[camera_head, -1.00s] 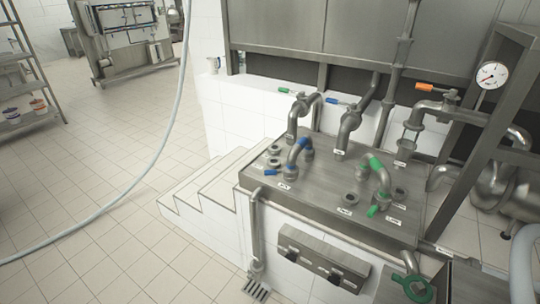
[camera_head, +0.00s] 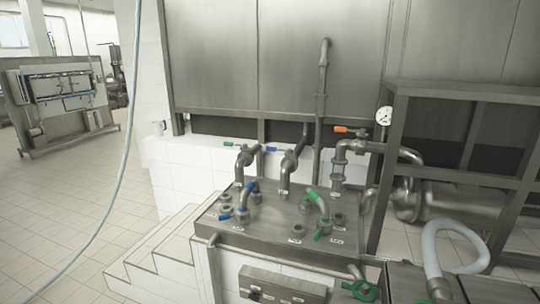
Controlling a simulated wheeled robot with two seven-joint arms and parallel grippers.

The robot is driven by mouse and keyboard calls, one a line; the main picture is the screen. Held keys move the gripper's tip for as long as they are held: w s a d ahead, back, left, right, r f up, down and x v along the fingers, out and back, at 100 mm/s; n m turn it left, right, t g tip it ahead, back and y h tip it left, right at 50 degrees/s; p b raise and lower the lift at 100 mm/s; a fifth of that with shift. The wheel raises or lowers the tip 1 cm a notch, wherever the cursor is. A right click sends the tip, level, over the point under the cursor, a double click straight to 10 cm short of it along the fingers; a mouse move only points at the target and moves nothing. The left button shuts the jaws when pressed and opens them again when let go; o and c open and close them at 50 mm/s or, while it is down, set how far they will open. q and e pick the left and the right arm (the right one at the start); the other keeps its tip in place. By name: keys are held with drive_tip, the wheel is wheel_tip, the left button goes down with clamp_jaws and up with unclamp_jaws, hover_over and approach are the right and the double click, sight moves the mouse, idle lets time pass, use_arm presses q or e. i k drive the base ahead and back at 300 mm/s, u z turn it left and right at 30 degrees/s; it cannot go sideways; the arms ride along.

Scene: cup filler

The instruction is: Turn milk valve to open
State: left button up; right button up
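Three valves with coloured handles sit on the pipes behind a steel panel (camera_head: 265,238): a green handle (camera_head: 231,145) at left, a blue handle (camera_head: 271,149) beside it, and an orange handle (camera_head: 343,130) at right. Each handle lies roughly level. I cannot tell from the picture which valve is the milk valve, because the small white labels on the panel are too small to read. Neither of my grippers is in view.
White tiled steps (camera_head: 150,250) lead up left of the panel. A steel frame (camera_head: 393,150) and a pale hose (camera_head: 433,245) stand at right. A round gauge (camera_head: 384,115) is by the frame. Another hose (camera_head: 122,150) hangs at left. The tiled floor (camera_head: 65,205) at left is clear.

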sight(289, 151)
drive_tip(key=u, duration=1.65)
drive_tip(key=i, duration=1.15)
drive_tip(key=z, duration=2.65)
drive_tip(key=i, duration=0.5)
drive_tip(key=z, duration=0.05)
